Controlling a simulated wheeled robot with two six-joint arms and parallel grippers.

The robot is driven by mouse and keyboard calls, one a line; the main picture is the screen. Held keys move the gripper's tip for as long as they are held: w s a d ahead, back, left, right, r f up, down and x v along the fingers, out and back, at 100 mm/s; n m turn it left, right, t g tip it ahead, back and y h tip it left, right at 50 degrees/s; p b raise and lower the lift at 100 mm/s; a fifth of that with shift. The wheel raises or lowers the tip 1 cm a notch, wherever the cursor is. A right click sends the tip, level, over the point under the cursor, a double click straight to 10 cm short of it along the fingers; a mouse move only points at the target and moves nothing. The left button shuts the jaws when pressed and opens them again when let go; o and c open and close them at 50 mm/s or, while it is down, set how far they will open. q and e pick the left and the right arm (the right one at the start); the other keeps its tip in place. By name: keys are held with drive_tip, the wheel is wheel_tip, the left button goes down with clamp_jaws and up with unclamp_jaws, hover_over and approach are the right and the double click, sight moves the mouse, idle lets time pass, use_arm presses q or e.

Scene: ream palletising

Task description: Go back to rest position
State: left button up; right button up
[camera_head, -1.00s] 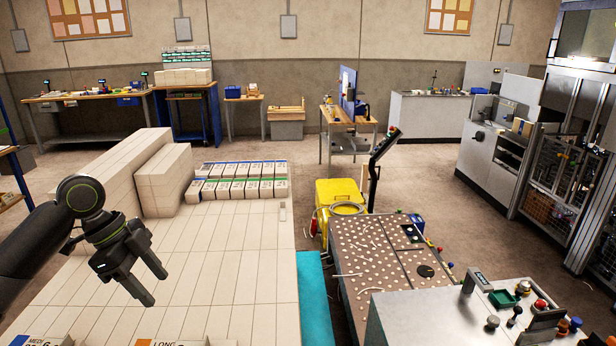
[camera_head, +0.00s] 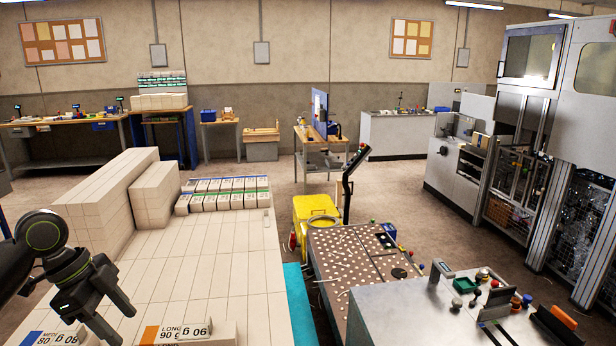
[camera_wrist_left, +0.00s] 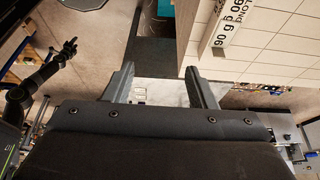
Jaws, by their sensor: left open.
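My left gripper (camera_head: 127,327) is at the lower left of the head view, in front of the pallet stack, open and with nothing between its fingers. In the left wrist view its two fingers (camera_wrist_left: 159,72) stand apart with floor and a pale surface beyond them. The wide stack of white reams (camera_head: 215,270) lies to its right.
Taller ream blocks (camera_head: 153,195) and rows of labelled reams (camera_head: 225,193) stand at the stack's far side. A perforated table (camera_head: 350,265), a yellow bin (camera_head: 316,209) and a grey control console (camera_head: 420,315) stand to the right. Open floor lies beyond.

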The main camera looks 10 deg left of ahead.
use_arm(q)
drive_tip(key=s+d+f+n+y, duration=0.1)
drive_tip(key=s+d+f+n, duration=0.15)
drive_tip(key=f, duration=0.55)
drive_tip(key=s+d+f+n+t, duration=0.1)
drive_tip(key=s+d+f+n, duration=0.2)
drive_tip(key=f, duration=0.4)
drive_tip(key=s+d+f+n+y, duration=0.15)
drive_tip(key=s+f, duration=0.25)
drive_tip(key=f, duration=0.4)
drive_tip(key=s+d+f+n+t+y, duration=0.1)
drive_tip(key=s+d+f+n+y, duration=0.15)
drive_tip(key=s+n, duration=0.75)
wheel_tip(320, 180, down, 27)
drive_tip(key=s+a+m+b, duration=0.2)
drive_tip(key=s, duration=0.1)
drive_tip(key=s+d+f+g+b, duration=0.1)
drive_tip(key=s+f+g, duration=0.1)
drive_tip(key=s+f, duration=1.2)
wheel_tip(320, 180, down, 3)
drive_tip(key=shift+s+f+b, duration=0.1)
drive_tip(key=shift+s+b, duration=0.25)
drive_tip(key=shift+b, duration=0.05)
drive_tip(key=shift+d, duration=0.1)
